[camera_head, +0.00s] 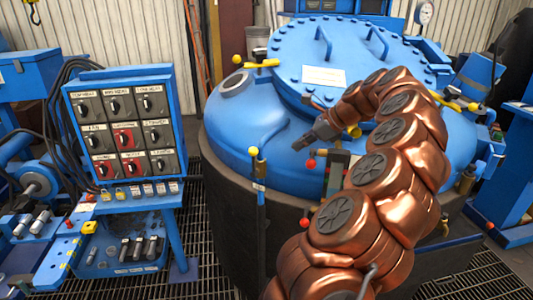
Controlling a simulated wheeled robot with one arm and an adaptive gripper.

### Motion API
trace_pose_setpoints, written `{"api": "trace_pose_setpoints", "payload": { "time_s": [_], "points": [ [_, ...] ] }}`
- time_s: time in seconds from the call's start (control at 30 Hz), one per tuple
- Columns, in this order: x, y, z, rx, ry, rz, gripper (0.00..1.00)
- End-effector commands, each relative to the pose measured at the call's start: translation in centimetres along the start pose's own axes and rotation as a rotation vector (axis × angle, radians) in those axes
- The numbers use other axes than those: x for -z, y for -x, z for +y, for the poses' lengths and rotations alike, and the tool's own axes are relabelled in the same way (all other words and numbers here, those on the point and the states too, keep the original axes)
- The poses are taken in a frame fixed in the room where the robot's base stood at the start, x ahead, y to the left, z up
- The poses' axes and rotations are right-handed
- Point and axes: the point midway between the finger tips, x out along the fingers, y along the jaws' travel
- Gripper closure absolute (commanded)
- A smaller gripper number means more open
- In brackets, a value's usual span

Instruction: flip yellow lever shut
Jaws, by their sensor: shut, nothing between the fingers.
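Several yellow parts show around the blue furnace (235,130), and I cannot tell which is the task's lever. A yellow bar with a ball end (262,63) lies at the lid's left edge. A yellow handle (455,103) is at the lid's right edge. A yellow knob (253,151) tops an upright rod at the front left. A yellow part (354,131) sits just behind and right of my gripper, partly hidden by my arm. My gripper (298,146) is shut and empty, pointing left above the furnace's front shoulder. It appears apart from the yellow parts.
A red ball knob (310,164) is just below my gripper. The bolted lid (350,50) rises behind it. A control panel (125,125) stands left on a blue stand. My copper arm hides much of the furnace's front right.

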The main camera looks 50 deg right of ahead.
Motion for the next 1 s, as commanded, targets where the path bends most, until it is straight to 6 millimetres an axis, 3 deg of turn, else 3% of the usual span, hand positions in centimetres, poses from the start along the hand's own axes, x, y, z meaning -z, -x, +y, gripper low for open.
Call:
{"api": "trace_pose_setpoints", "payload": {
  "time_s": [0.27,0.47,0.87,1.0],
  "points": [
    [-0.1,-0.9,0.1,-0.004,0.002,0.000,1.00],
    [-0.2,-3.4,0.1,-0.006,0.002,0.000,1.00],
    [-0.3,-10.3,0.2,-0.006,0.004,0.000,1.00],
    [-2.5,-10.4,0.1,-0.004,0.006,0.000,1.00]
  ]
}}
